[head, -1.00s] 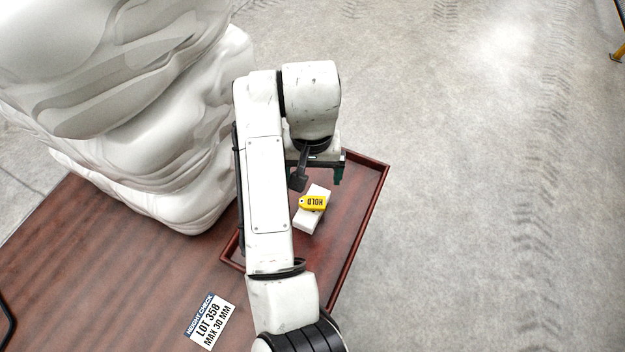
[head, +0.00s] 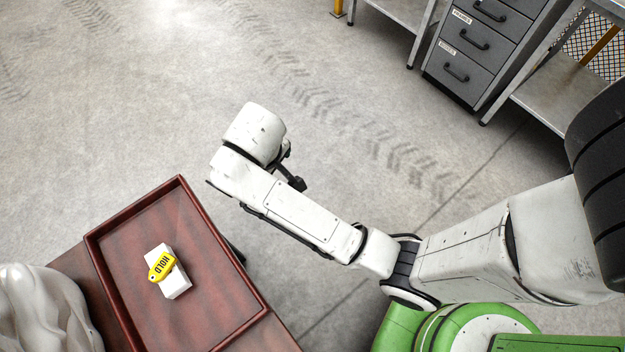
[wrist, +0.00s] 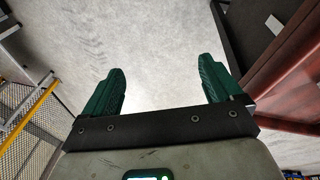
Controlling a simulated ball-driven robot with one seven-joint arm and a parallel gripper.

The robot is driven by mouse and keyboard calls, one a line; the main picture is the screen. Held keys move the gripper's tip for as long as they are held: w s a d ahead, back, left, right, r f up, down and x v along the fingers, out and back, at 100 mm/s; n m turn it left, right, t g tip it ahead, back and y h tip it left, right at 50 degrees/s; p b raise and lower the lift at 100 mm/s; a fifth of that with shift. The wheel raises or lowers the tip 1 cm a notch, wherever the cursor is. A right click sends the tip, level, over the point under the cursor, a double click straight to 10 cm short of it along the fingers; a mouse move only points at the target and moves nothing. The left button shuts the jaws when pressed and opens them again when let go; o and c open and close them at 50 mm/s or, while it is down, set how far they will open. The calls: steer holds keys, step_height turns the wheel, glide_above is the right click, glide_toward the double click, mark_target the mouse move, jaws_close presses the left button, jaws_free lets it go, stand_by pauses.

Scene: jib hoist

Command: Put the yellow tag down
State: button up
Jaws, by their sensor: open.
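The yellow tag (head: 161,267), marked HOLD, lies on top of a white block (head: 177,284). The block rests inside the reddish-brown wooden tray (head: 209,226) at the lower left of the head view. My gripper (wrist: 161,90) is open and empty in the wrist view, its two green fingers wide apart over grey floor. In the head view it is mostly hidden behind my wrist, out beyond the tray's right side and apart from the tag.
A lumpy white form (head: 40,312) stands left of the tray. A grey drawer cabinet (head: 478,52) and metal benches (head: 556,88) stand at the upper right. The floor (head: 330,110) between tray and cabinet is clear.

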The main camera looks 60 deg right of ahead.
steer(key=s+f+y, duration=0.1)
steer(key=s+f, duration=0.1)
steer(key=s, duration=0.7)
steer(key=s+f+y, duration=0.1)
steer(key=s, duration=0.7)
steer(key=shift+s+d+f+g, duration=0.35)
steer(key=shift+s+d+g, duration=0.05)
